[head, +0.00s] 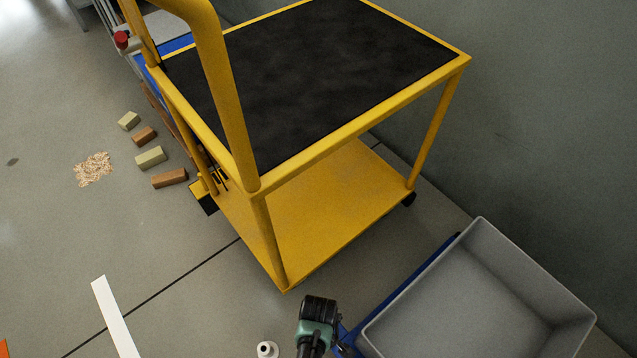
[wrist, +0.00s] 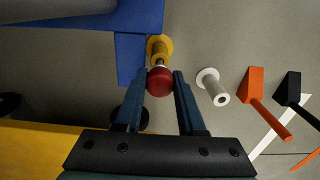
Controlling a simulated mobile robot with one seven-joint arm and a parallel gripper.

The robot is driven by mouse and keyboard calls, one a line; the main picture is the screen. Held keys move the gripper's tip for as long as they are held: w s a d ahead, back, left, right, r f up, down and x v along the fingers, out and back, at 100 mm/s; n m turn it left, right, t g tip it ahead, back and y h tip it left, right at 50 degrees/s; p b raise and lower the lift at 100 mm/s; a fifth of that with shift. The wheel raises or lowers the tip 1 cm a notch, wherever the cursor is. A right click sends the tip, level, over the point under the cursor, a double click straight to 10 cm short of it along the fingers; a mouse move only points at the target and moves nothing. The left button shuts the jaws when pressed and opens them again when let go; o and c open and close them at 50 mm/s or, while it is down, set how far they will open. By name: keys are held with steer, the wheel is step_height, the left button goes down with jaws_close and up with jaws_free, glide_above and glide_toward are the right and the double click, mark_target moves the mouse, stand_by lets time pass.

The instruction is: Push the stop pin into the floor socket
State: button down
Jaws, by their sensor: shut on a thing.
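The stop pin's round red knob (wrist: 160,83) sits between my gripper's (wrist: 161,76) two blue fingers, which are shut on it in the wrist view. A short metallic shaft shows just beyond the knob, running into a yellow collar (wrist: 159,46) beside a blue frame. The pin's lower end is hidden, so I cannot tell how deep it sits or whether the collar is the floor socket. In the head view my dark and green wrist (head: 318,322) is beside the blue frame, and the pin and fingertips are hidden.
A yellow cart (head: 318,210) with a black top stands close behind. A grey bin (head: 490,290) on a blue frame is at right. A white flanged cylinder (wrist: 213,87), an orange block tool (wrist: 254,84) and a black one (wrist: 288,88) are on the right in the wrist view.

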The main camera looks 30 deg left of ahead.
steer(key=shift+r+p, duration=0.65)
steer(key=shift+r, duration=0.15)
steer(key=shift+p, duration=0.3)
stand_by(1.1)
steer(key=shift+f+b, duration=1.3)
steer(key=shift+f, duration=0.3)
steer(key=c, duration=0.5)
jaws_free()
steer(key=shift+r, duration=0.1)
steer(key=shift+o, duration=0.4)
steer(key=shift+w, duration=0.1)
steer(key=shift+w, duration=0.1)
step_height(320, 180, up, 13)
steer(key=p, duration=0.9)
steer(key=shift+s, duration=0.3)
